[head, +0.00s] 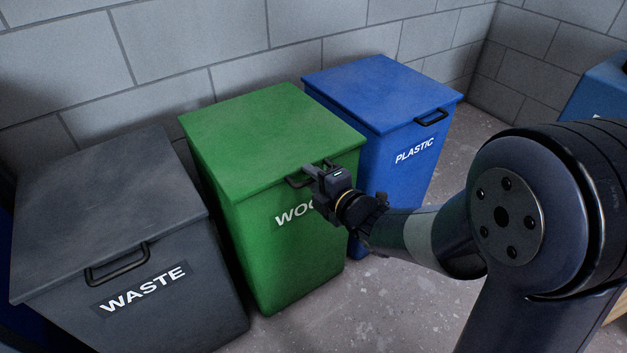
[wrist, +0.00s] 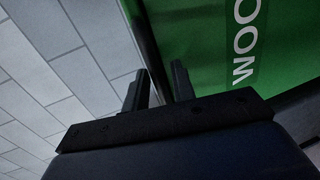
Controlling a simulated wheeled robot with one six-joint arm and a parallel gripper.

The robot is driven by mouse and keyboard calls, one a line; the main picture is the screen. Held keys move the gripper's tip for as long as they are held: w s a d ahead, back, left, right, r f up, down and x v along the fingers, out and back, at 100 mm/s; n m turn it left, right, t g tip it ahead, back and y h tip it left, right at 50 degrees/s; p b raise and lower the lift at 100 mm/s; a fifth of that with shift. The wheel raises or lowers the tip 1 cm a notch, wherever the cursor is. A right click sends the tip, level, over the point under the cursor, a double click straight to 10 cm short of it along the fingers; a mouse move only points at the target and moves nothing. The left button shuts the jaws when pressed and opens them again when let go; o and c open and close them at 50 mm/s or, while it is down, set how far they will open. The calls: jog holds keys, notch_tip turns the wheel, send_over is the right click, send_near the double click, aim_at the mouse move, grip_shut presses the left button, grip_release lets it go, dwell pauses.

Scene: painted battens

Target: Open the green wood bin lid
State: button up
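The green wood bin (head: 290,245) stands between the grey and blue bins, its green lid (head: 265,130) lying flat and closed. A dark handle (head: 296,183) is on the lid's front edge, partly hidden by my gripper. My gripper (head: 319,168) is at the handle, above the white WOOD label, whose end it covers. In the wrist view my two fingers (wrist: 160,86) are apart with a gap between them, in front of the green bin front (wrist: 205,45). A dark strip (wrist: 147,35) runs toward the fingers; I cannot tell whether the handle lies between them.
A grey waste bin (head: 185,285) stands close on the left, a blue plastic bin (head: 395,175) close on the right. Both lids are closed. A block wall (head: 190,45) is behind. Another blue object (head: 597,95) is at the far right. Floor (head: 330,320) is open in front.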

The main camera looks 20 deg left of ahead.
jog(key=shift+a, duration=0.1)
grip_shut()
dwell(0.5)
